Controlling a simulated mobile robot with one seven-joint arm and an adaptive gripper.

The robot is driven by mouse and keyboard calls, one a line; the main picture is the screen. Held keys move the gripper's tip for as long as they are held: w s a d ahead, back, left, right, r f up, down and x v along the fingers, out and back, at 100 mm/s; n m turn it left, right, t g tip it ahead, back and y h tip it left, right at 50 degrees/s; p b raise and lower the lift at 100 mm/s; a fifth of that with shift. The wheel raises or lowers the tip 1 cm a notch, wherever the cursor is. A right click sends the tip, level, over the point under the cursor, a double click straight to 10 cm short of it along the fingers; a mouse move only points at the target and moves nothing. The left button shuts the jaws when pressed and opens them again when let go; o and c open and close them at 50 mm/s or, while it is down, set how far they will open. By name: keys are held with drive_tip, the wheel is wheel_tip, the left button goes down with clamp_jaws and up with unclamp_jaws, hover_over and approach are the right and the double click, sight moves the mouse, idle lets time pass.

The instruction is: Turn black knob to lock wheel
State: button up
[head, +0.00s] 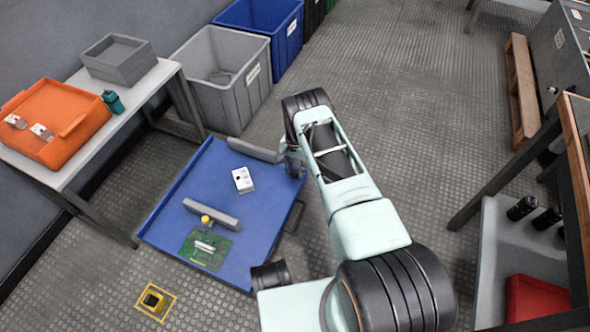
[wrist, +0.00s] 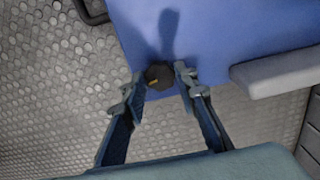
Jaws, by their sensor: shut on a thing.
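The black knob (wrist: 159,76) sits at the edge of a blue platform (wrist: 215,50), with a small yellow mark on its lower left side. In the wrist view my gripper (wrist: 158,82) has a fingertip on each side of the knob and is shut on it. In the head view my gripper (head: 292,162) is at the right edge of the blue platform (head: 262,205). The knob is hidden there behind my gripper and arm. I cannot make out the wheel in either view.
A grey bar (head: 253,150) stands on the platform beside my gripper. A white box (head: 242,180), a second grey bar (head: 211,214) and a green circuit board (head: 205,250) are also on it. A grey bin (head: 222,85) stands behind.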

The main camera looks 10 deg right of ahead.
sight(295, 172)
drive_tip(key=shift+m, duration=1.2)
drive_tip(key=o, duration=1.2)
drive_tip(key=shift+c, duration=0.2)
drive_tip(key=shift+r, duration=0.15)
wheel_tip(295, 172, up, 12)
